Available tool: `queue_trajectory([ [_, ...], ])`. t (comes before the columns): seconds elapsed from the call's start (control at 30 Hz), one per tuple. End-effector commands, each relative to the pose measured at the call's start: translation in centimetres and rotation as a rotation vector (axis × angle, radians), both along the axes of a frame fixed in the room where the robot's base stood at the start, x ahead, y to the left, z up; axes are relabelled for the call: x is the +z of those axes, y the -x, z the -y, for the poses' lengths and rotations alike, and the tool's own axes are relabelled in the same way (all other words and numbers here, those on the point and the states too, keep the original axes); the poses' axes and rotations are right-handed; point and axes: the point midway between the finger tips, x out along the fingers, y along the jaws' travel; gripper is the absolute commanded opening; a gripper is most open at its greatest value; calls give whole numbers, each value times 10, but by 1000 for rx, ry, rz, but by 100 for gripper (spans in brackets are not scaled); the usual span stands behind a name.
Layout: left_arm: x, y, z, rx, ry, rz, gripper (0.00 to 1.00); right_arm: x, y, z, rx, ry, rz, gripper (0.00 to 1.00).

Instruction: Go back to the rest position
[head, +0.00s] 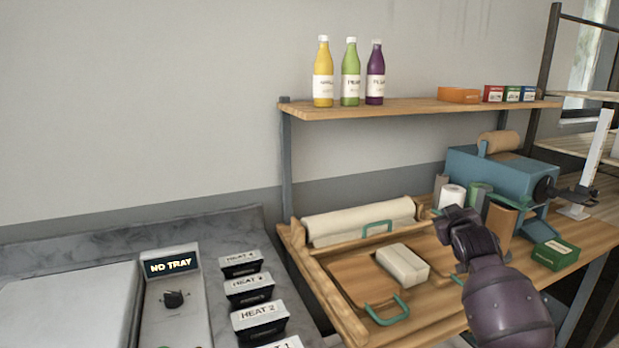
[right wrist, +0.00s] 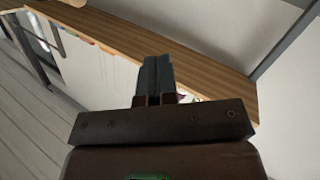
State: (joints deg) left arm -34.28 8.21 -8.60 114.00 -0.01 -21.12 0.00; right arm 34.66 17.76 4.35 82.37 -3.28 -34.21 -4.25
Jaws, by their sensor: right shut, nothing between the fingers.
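My right arm comes in from the lower right in the head view, and its gripper (head: 452,212) is raised over the wooden bench, in front of the blue machine. In the right wrist view the two dark fingers of the right gripper (right wrist: 156,62) lie together with nothing between them. My left gripper does not show in either view. A white wrapped block (head: 402,264) rests on a wooden tray (head: 357,268) with green handles, to the left of the right gripper and apart from it.
A paper roll (head: 358,220) lies behind the tray. A blue machine (head: 500,176) and a green box (head: 556,253) stand to the right. A shelf (head: 420,105) with several bottles and boxes hangs above. A grey counter with a "NO TRAY" panel (head: 172,265) is at left.

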Motion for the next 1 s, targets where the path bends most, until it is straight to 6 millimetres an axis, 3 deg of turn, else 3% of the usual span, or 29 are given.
queue_trajectory([
  [0.1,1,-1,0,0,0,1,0,-38,36,-18,49,-31,24,0],
  [0.5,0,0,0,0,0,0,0,-146,174,-62,151,-151,14,0],
  [1.0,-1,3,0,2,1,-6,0,-277,372,-78,93,-281,-258,0],
])
